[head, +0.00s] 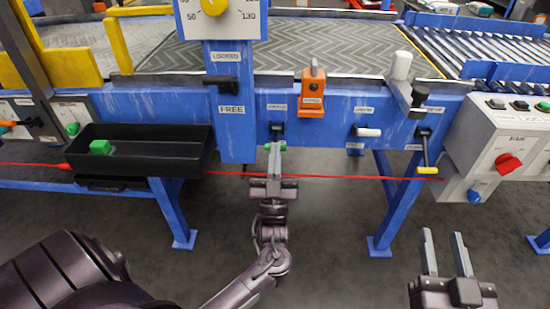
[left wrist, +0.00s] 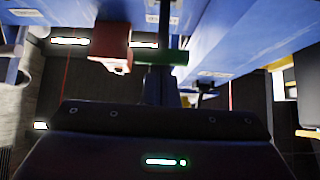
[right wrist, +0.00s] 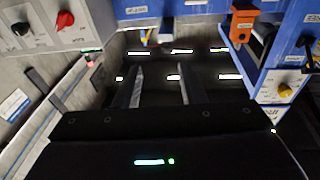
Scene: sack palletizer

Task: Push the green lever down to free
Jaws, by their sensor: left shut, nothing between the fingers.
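The green lever (head: 283,146) sits below its black mount on the front of the blue frame, under a small white label. My left gripper (head: 275,148) is shut and empty, with its fingertips at the lever and hiding its middle. In the left wrist view the green lever (left wrist: 174,57) shows as a horizontal bar at the shut fingers. I cannot tell whether they touch. A plate marked FREE (head: 231,109) is on the blue post left of the lever, with a LOCKED plate (head: 226,56) above. My right gripper (head: 443,245) is open and empty at the lower right.
A red cable (head: 340,177) runs across the front below the lever. A black tray (head: 140,163) with a green block (head: 100,147) hangs at left. An orange block (head: 313,92), a white-handled lever (head: 368,132) and a yellow-tipped lever (head: 427,170) are to the right.

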